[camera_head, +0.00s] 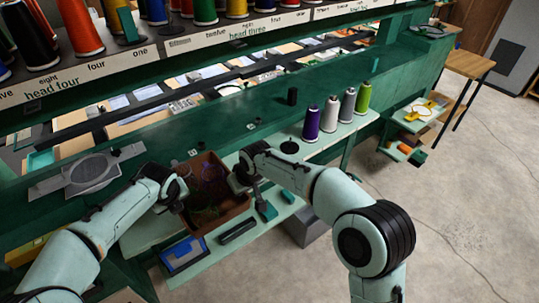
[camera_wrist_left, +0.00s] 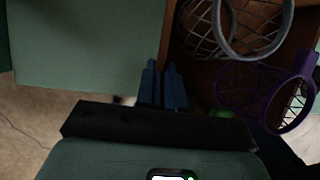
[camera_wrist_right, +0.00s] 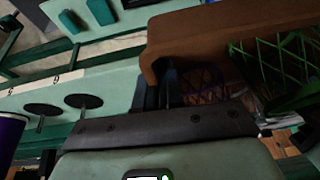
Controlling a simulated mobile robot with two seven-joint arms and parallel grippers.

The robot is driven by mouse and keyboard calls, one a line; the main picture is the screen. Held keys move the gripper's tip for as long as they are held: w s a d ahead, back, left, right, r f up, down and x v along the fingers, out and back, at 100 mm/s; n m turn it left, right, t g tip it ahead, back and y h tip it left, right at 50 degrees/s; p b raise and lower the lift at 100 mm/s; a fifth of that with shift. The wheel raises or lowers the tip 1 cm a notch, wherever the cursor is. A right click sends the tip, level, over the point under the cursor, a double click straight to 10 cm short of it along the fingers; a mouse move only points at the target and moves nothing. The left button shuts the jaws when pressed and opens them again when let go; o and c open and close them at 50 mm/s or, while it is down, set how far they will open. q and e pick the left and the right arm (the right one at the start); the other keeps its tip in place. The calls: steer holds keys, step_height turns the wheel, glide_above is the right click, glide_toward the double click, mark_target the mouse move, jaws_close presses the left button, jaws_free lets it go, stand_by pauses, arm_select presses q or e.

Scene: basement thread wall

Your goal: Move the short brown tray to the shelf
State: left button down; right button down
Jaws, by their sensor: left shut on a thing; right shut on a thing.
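The short brown tray (camera_head: 226,211) is an open box between my two arms in the head view, over the pale green shelf board. Purple and dark meshed hoops lie in it. My left gripper (camera_head: 180,196) is shut on its left side; in the left wrist view the fingers (camera_wrist_left: 163,88) meet the brown wall (camera_wrist_left: 178,62). My right gripper (camera_head: 236,183) is shut on its right side; in the right wrist view the fingers (camera_wrist_right: 168,88) grip below the brown wall edge (camera_wrist_right: 200,35). I cannot tell whether the tray touches the board.
A blue box (camera_head: 184,255) and a black bar (camera_head: 238,231) lie in front of the tray. Purple (camera_head: 311,124), white, grey and green thread cones stand to the right. A grey hoop frame (camera_head: 91,172) lies left. A side shelf (camera_head: 415,118) stands at right; the floor there is clear.

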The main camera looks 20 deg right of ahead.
arm_select(q)
steer(key=shift+d+f, duration=0.25)
arm_select(e)
steer(key=shift+a+f, duration=0.2)
steer(key=shift+f, duration=0.1)
arm_select(q)
steer(key=c, duration=1.7)
jaws_free()
steer(key=shift+f, duration=0.2)
arm_select(e)
steer(key=c, duration=1.7)
jaws_free()
steer(key=shift+f, duration=0.15)
arm_select(q)
steer(key=o, duration=0.4)
arm_select(e)
steer(key=o, duration=0.4)
arm_select(q)
steer(key=shift+o, duration=0.2)
steer(key=shift+a, duration=0.1)
arm_select(e)
steer(key=shift+o, duration=0.2)
steer(key=shift+d, duration=0.1)
arm_select(q)
steer(key=shift+a, duration=0.1)
steer(key=shift+r, duration=0.1)
